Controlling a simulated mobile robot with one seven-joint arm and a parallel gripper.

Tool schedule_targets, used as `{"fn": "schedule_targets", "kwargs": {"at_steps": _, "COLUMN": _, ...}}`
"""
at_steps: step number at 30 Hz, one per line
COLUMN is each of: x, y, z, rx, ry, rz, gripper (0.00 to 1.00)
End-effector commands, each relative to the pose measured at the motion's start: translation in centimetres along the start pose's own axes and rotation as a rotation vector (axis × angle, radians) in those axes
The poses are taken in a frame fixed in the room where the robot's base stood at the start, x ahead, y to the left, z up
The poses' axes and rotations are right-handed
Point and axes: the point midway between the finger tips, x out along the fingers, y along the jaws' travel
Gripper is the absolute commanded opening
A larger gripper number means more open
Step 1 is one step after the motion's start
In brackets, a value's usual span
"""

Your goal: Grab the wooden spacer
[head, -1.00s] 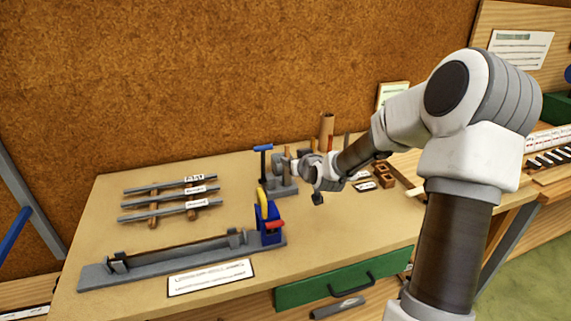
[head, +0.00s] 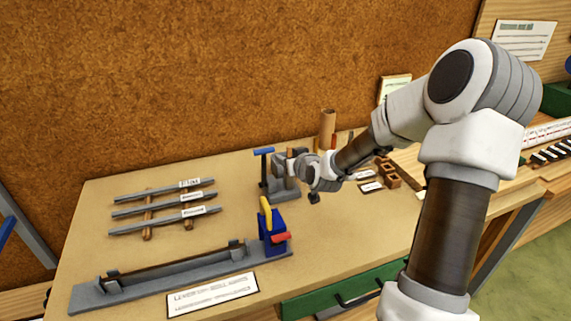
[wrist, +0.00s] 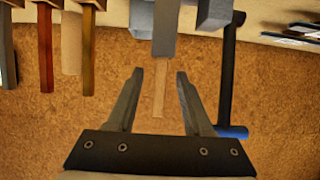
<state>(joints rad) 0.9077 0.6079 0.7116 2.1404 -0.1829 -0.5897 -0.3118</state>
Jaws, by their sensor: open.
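A thin upright wooden strip, which looks like the wooden spacer (wrist: 160,100), stands out of a grey block (wrist: 164,40) in the wrist view. The wrist picture is upside down, with the bench at the top. My gripper (wrist: 160,74) is open. Its two fingers are on either side of the strip, with a visible gap to each. In the head view my gripper (head: 296,166) is at the grey bench device (head: 279,190) with the blue-topped lever, and the strip's top (head: 291,153) shows just above it. The strip's lower part is hidden by the grey block in the wrist view.
A dark post with a blue end (wrist: 230,80) stands close beside one finger. Several coloured sticks (wrist: 86,50) stand on the other side. A blue clamp with a yellow handle (head: 271,230) is in front. Small wooden frames (head: 391,178) lie to the right.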

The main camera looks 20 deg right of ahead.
Motion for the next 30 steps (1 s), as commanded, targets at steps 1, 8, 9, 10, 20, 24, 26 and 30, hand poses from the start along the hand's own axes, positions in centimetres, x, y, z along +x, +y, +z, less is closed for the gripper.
{"fn": "schedule_targets", "kwargs": {"at_steps": 1, "x": -0.03, "y": 0.03, "z": 0.06, "rx": 0.0, "ry": 0.0, "rz": 0.0, "gripper": 0.51}}
{"fn": "schedule_targets", "kwargs": {"at_steps": 8, "x": -0.03, "y": 0.02, "z": 0.07, "rx": 0.0, "ry": 0.0, "rz": 0.0, "gripper": 0.48}}
{"fn": "schedule_targets", "kwargs": {"at_steps": 9, "x": -0.03, "y": 0.02, "z": 0.07, "rx": 0.0, "ry": 0.0, "rz": 0.0, "gripper": 0.4}}
{"fn": "schedule_targets", "kwargs": {"at_steps": 10, "x": -0.03, "y": 0.02, "z": 0.07, "rx": 0.0, "ry": 0.0, "rz": 0.0, "gripper": 0.35}}
{"fn": "schedule_targets", "kwargs": {"at_steps": 20, "x": -0.02, "y": 0.02, "z": 0.07, "rx": 0.0, "ry": 0.0, "rz": 0.0, "gripper": 0.0}}
{"fn": "schedule_targets", "kwargs": {"at_steps": 24, "x": -0.02, "y": 0.02, "z": 0.06, "rx": 0.0, "ry": 0.0, "rz": 0.0, "gripper": 0.0}}
{"fn": "schedule_targets", "kwargs": {"at_steps": 26, "x": -0.02, "y": 0.02, "z": 0.06, "rx": 0.0, "ry": 0.0, "rz": 0.0, "gripper": 0.0}}
{"fn": "schedule_targets", "kwargs": {"at_steps": 30, "x": -0.16, "y": 0.03, "z": -0.29, "rx": -0.001, "ry": 0.001, "rz": 0.001, "gripper": 0.0}}
